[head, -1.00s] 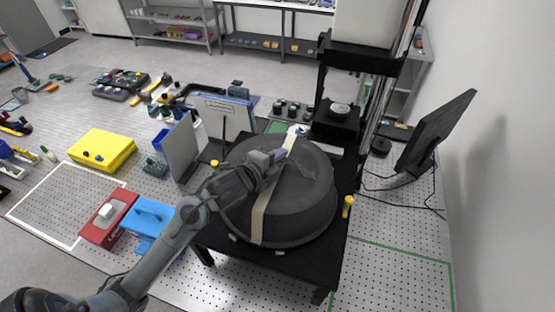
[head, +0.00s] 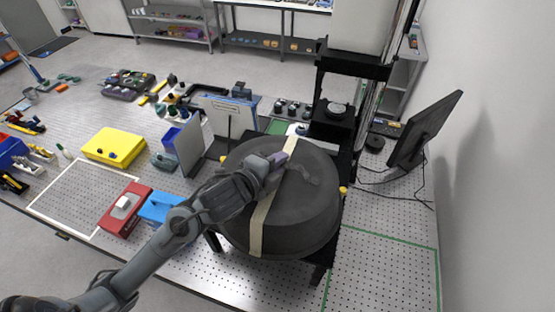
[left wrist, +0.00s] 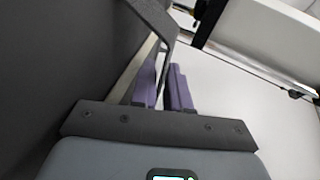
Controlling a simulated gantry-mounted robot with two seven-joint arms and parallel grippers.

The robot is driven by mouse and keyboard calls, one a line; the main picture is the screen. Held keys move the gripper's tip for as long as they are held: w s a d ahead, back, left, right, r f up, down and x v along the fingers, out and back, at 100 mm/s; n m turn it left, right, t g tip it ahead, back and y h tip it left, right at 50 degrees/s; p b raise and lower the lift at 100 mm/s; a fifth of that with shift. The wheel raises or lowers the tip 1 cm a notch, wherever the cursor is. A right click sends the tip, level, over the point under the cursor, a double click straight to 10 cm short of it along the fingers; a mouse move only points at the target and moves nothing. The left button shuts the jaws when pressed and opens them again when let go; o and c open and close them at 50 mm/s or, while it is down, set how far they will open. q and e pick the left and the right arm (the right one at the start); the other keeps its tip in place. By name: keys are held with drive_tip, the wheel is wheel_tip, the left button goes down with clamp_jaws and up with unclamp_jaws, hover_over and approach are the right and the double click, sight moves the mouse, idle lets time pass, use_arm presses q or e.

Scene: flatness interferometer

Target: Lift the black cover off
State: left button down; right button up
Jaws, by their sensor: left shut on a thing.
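The black cover (head: 300,212) is a large dark round drum with a beige strap (head: 262,215) over its top and side. It hangs over the black table (head: 325,272) and looks raised from it; its underside is hidden. My left gripper (head: 281,160) is at the cover's top. In the left wrist view, the purple fingers (left wrist: 164,88) are shut on the dark handle (left wrist: 158,22), and the cover (left wrist: 45,65) fills the left side. What the cover encloses is hidden. My right gripper is not in view.
A black frame (head: 352,68) with a column stands close behind the cover. A monitor (head: 425,130) is at the right. Upright panels (head: 189,146), a blue box (head: 157,208) and a red box (head: 125,208) are at left.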

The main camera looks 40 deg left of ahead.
use_arm(q)
drive_tip(key=shift+r, duration=0.25)
drive_tip(key=shift+r, duration=0.3)
drive_tip(key=shift+d, duration=0.1)
idle(0.5)
